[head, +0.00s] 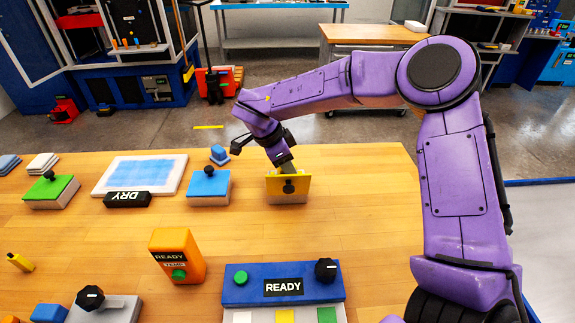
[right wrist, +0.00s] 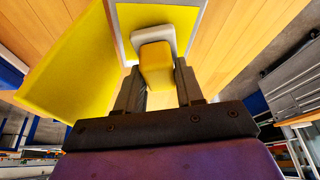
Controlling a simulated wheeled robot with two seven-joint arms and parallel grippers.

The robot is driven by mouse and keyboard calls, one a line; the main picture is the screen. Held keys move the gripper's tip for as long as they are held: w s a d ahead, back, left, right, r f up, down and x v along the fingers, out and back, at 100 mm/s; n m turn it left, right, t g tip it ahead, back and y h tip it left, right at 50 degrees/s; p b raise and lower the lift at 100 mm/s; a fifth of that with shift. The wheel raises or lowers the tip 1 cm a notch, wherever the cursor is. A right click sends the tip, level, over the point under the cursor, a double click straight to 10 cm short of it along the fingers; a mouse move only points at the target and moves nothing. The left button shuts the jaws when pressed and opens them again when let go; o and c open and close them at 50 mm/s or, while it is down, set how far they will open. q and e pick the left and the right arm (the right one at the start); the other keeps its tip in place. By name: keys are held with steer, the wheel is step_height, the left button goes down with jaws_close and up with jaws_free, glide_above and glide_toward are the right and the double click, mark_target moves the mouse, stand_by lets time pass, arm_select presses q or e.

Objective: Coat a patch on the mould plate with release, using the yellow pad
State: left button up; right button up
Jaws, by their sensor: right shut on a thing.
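The yellow pad (right wrist: 157,62) shows in the right wrist view as a yellow grip on a pale grey base. My right gripper (right wrist: 157,85) is shut on that grip, with the pad over or in a yellow-bottomed, pale-rimmed tray (right wrist: 205,12); contact is unclear. In the head view, my right gripper (head: 286,168) reaches down behind the yellow lid (head: 296,183), which stands raised with its black knob facing me and hides the pad. The mould plate (head: 99,188) is white with a blue patch and lies left, with a black DRY sign at its front. My left gripper is out of view.
A blue-lidded box (head: 208,180) and small blue block (head: 219,153) stand between plate and yellow tray. A green-lidded box (head: 50,186) is at left. In front are an orange READY box (head: 174,250) and a blue READY console (head: 240,290). The table's right middle is clear.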

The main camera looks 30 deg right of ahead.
steer(key=shift+f, duration=0.5)
stand_by(0.4)
steer(key=shift+f+p, duration=0.1)
steer(key=shift+p, duration=0.2)
stand_by(1.7)
step_height(320, 180, up, 7)
steer(key=p, duration=0.8)
stand_by(0.6)
